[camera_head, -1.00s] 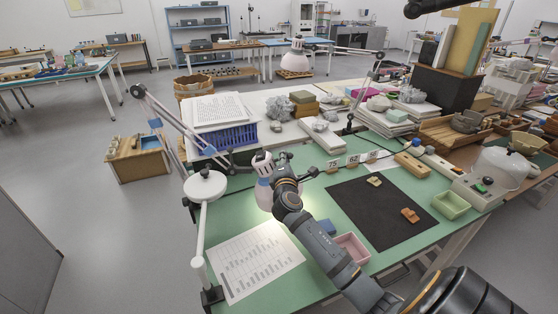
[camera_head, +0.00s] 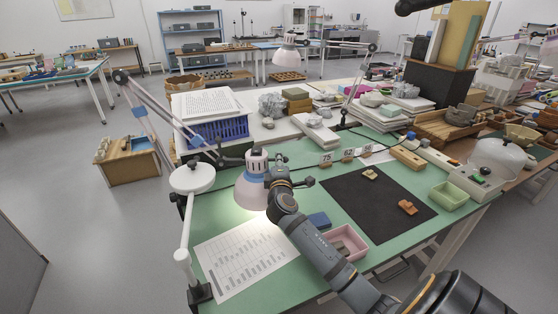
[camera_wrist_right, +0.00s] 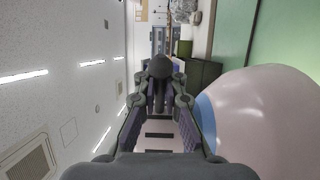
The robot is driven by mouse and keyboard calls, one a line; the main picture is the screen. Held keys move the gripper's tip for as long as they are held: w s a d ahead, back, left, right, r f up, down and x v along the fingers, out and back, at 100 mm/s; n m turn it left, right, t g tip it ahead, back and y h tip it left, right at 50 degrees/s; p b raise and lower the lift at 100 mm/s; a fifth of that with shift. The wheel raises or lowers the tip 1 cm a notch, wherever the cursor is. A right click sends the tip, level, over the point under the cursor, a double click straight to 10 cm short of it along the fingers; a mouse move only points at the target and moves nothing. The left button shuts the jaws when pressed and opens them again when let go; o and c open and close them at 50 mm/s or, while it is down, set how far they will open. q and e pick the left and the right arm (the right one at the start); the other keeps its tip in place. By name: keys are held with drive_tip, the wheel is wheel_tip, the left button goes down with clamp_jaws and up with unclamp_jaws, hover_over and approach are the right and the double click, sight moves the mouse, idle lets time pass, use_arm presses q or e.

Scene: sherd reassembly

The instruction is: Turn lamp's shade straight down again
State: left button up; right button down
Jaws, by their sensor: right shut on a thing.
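The desk lamp's shade (camera_head: 254,193) is pale pink with a blue band and hangs over the green bench, its mouth facing down, nearly upright. Its jointed arm comes in from the left. My right gripper (camera_head: 277,172) is at the shade's right side. In the right wrist view, the gripper's fingers (camera_wrist_right: 160,88) close on a dark round-ended knob (camera_wrist_right: 160,67). The shade (camera_wrist_right: 265,120) fills the right of that view, beside the fingers. The grip is largely hidden in the head view. My left gripper is not in view.
A white magnifier-like arm (camera_head: 192,178) stands left of the shade. A printed chart (camera_head: 243,260) lies below. A black mat (camera_head: 375,205) with sherds, a pink tray (camera_head: 362,252) and a green tray (camera_head: 449,195) lie to the right. A blue crate (camera_head: 218,131) stands behind.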

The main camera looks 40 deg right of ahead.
drive_tip(key=c, duration=1.5)
unclamp_jaws()
drive_tip(key=v, duration=1.2)
drive_tip(key=shift+r, duration=0.1)
